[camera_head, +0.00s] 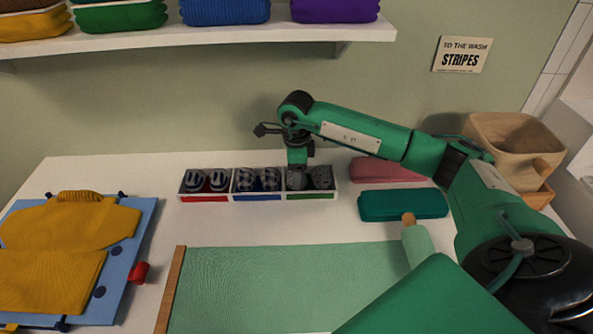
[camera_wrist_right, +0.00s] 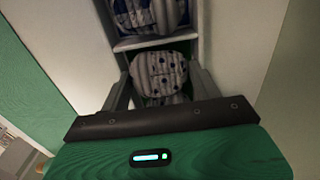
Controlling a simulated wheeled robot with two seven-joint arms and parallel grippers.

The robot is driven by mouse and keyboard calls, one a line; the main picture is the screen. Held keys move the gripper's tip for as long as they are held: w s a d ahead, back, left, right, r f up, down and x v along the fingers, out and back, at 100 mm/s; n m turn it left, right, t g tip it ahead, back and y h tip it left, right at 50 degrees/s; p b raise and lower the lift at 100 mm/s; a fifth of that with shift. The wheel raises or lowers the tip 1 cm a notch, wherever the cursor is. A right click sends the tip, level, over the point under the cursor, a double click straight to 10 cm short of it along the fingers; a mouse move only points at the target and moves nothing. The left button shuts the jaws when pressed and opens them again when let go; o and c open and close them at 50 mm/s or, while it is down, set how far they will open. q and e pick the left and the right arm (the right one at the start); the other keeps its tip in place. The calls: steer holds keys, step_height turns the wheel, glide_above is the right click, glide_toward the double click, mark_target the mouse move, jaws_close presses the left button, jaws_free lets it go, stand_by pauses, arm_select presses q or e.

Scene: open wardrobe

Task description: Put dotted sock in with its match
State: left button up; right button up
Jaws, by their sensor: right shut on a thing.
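A three-compartment sock box (camera_head: 257,196) stands against the wall, with red, blue and green labels. Rolled socks sit in pairs in the red compartment (camera_head: 207,181) and the blue one (camera_head: 257,180). My right gripper (camera_head: 297,170) points down into the green-labelled compartment at the right end. There it is shut on a pale grey sock with dark dots, clear in the right wrist view (camera_wrist_right: 158,72). Another grey sock (camera_head: 321,177) sits just right of it. Part of a patterned sock (camera_wrist_right: 140,14) shows beyond the divider. My left gripper is not in view.
Pink (camera_head: 388,169) and teal (camera_head: 403,205) folded cloths lie right of the box, near a wooden bin (camera_head: 515,140). A green mat (camera_head: 290,285) lies in front. A yellow garment (camera_head: 70,245) lies on a blue board at left. A shelf (camera_head: 240,34) hangs above.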

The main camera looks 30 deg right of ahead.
steer(key=shift+f, duration=0.25)
steer(key=o, duration=0.8)
steer(key=shift+c, duration=1.1)
steer(key=shift+r, duration=0.1)
steer(key=shift+w+r, duration=0.15)
steer(key=shift+r, duration=0.4)
steer(key=o, duration=0.3)
step_height(320, 180, up, 3)
steer(key=shift+f+p, duration=0.1)
steer(key=shift+p, duration=0.9)
steer(key=shift+r+p, duration=1.4)
steer(key=shift+r, duration=1.15)
